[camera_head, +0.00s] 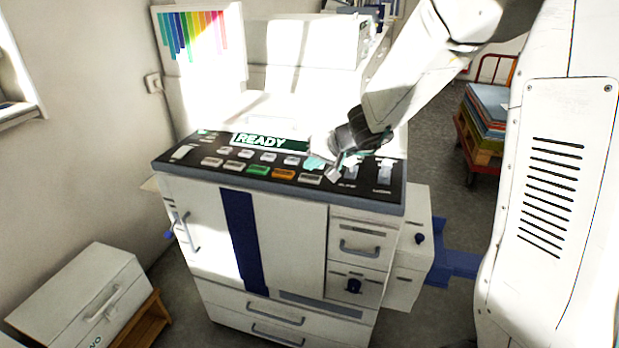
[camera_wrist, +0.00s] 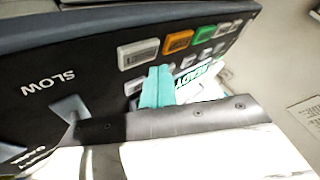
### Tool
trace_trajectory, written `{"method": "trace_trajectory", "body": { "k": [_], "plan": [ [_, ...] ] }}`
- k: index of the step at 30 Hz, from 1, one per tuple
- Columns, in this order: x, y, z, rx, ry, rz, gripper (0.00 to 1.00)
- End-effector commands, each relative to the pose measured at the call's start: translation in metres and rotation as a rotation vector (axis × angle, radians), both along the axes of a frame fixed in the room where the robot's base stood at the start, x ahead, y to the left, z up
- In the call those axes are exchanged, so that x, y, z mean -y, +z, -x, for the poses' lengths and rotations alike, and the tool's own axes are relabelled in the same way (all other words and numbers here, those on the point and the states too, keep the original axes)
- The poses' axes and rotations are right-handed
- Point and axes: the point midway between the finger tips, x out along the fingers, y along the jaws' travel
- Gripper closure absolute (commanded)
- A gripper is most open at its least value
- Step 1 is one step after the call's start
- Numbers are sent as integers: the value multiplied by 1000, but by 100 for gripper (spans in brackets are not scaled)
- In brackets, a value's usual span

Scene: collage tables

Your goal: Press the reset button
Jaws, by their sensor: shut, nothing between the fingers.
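The dark control panel (camera_head: 225,178) on the white machine carries several buttons, and their labels are too small to read, so I cannot tell which is reset. A green button (camera_head: 258,170), an orange button (camera_head: 284,174) and a white button (camera_head: 310,179) sit in the front row. They also show in the wrist view as green (camera_wrist: 203,33), orange (camera_wrist: 177,41) and white (camera_wrist: 138,53). My gripper (camera_head: 322,165) is shut and empty, its teal fingertips over the panel's right half, just behind the white button. It hides part of the panel. I cannot tell whether the fingertips touch it.
A display reading READY (camera_head: 268,141) is at the panel's back. Two levers (camera_head: 385,172) stand on its right end, one near a SLOW label in the wrist view.

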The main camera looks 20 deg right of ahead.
Motion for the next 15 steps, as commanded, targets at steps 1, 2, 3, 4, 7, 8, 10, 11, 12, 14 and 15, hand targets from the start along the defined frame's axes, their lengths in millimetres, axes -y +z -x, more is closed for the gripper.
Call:
{"method": "trace_trajectory", "body": {
  "k": [1,2,3,4,7,8,10,11,12,14,15],
  "plan": [
    [0,6,-1,4,1,1,100],
    [0,10,-1,4,0,1,100],
    [0,14,0,4,1,1,100],
    [0,17,0,4,2,2,100],
    [0,26,0,3,1,1,100],
    [0,29,0,3,2,1,100],
    [0,36,0,3,1,1,100],
    [0,38,0,3,1,1,100],
    [0,40,0,2,0,1,100],
    [0,42,0,1,0,1,100],
    [0,43,0,1,0,1,100]
  ]
}}
